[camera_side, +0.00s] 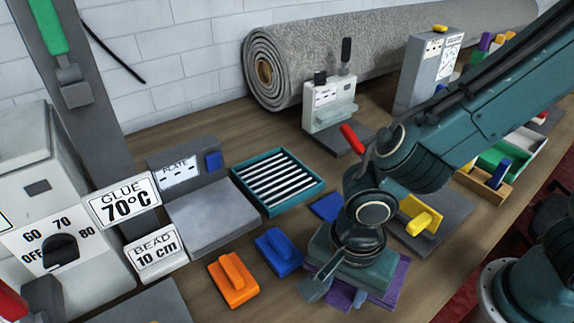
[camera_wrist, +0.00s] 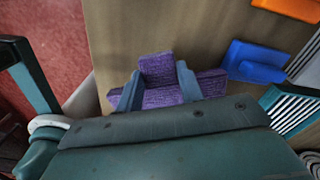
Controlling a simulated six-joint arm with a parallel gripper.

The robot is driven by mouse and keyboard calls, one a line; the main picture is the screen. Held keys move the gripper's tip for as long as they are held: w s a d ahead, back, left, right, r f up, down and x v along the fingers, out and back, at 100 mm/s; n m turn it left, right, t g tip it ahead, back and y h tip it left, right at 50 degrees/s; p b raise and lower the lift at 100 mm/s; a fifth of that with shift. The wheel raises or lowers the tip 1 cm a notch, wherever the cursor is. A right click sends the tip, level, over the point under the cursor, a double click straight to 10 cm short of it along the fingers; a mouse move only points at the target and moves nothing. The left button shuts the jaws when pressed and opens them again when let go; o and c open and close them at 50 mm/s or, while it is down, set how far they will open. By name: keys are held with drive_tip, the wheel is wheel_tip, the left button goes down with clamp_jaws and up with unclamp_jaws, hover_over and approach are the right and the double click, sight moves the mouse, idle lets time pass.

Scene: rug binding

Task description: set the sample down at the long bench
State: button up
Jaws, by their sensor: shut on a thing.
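The sample is a purple, carpet-textured piece (camera_side: 399,281) with a raised upright part. In the wrist view the purple sample (camera_wrist: 157,72) sits between the two grey-blue fingers of my gripper (camera_wrist: 155,90), which is shut on it. In the side view my gripper (camera_side: 337,293) points down near the front edge of the long wooden bench (camera_side: 270,305) and hides most of the sample. The bench (camera_wrist: 200,25) also shows behind the sample in the wrist view. I cannot tell whether the sample touches the bench top.
A blue piece (camera_side: 279,252) and an orange piece (camera_side: 233,279) lie left of my gripper. A slatted teal tray (camera_side: 278,182) is behind them. A yellow piece (camera_side: 420,216) sits on a grey plate to the right. A rolled grey rug (camera_side: 300,55) lies at the back.

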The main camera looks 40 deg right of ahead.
drive_tip(key=shift+f, duration=2.15)
drive_tip(key=shift+f, duration=0.1)
drive_tip(key=o, duration=1.1)
drive_tip(key=shift+c, duration=0.2)
wheel_tip(320, 180, up, 12)
drive_tip(key=shift+f, duration=0.1)
drive_tip(key=shift+r, duration=0.2)
